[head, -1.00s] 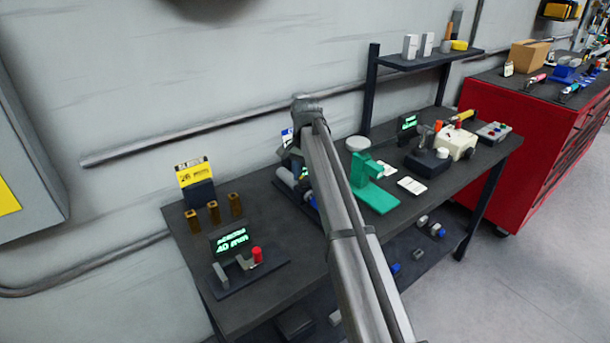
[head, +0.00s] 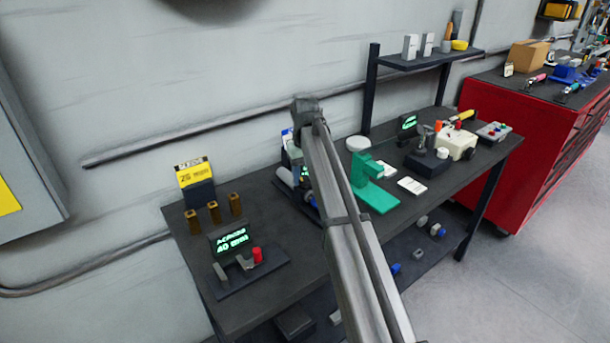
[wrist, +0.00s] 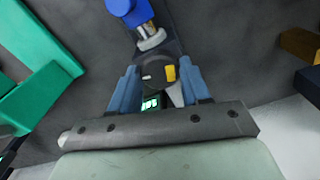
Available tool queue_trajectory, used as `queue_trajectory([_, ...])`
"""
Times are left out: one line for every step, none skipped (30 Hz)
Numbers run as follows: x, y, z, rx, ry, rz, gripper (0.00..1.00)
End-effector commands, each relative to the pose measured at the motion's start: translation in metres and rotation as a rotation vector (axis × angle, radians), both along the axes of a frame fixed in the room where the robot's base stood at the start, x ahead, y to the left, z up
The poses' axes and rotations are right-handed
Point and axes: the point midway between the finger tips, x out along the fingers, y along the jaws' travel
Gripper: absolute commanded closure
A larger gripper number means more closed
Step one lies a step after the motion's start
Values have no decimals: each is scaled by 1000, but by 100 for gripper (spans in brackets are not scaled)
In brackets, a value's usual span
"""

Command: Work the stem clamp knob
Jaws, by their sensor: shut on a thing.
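In the wrist view, the fingers of my gripper (wrist: 160,78) stand on either side of a small dark grey round knob with a yellow mark (wrist: 170,73), shut on it. I take it as the stem clamp knob. Above it, a silver stem (wrist: 150,37) leads to a blue part (wrist: 130,10). A small green-lit display (wrist: 150,103) shows below the knob, between the fingers. In the head view, my arm hides most of the actuator; a grey cylinder of it (head: 286,177) shows to the left of the arm. My fingertips and the knob are hidden there.
A green stand (head: 372,190) is right of my arm; its green body also shows at left in the wrist view (wrist: 38,95). A display fixture (head: 232,242) with a red knob and several brass posts (head: 213,211) stand at left on the bench (head: 290,270).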

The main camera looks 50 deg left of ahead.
Motion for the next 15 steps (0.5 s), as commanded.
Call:
queue_trajectory([0, 1, 1, 2, -1, 29, 84])
queue_trajectory([0, 1, 2, 2, -1, 46, 84])
queue_trajectory([0, 1, 2, 2, -1, 67, 84])
queue_trajectory([0, 1, 2, 2, 0, 82, 84])
queue_trajectory([0, 1, 2, 2, 0, 95, 84])
queue_trajectory([0, 1, 2, 2, 0, 111, 84])
queue_trajectory([0, 1, 2, 2, 0, 122, 84])
queue_trajectory([0, 1, 2, 2, 0, 131, 84])
queue_trajectory([0, 1, 2, 2, 0, 144, 84])
queue_trajectory([0, 1, 2, 3, -1, 151, 84])
queue_trajectory([0, 1, 2, 3, -1, 157, 84])
queue_trajectory([0, 1, 2, 3, -1, 164, 84])
queue_trajectory([0, 1, 2, 3, -1, 169, 84])
queue_trajectory([0, 1, 2, 3, -2, 173, 84])
queue_trajectory([0, 1, 2, 3, -2, 177, 84])
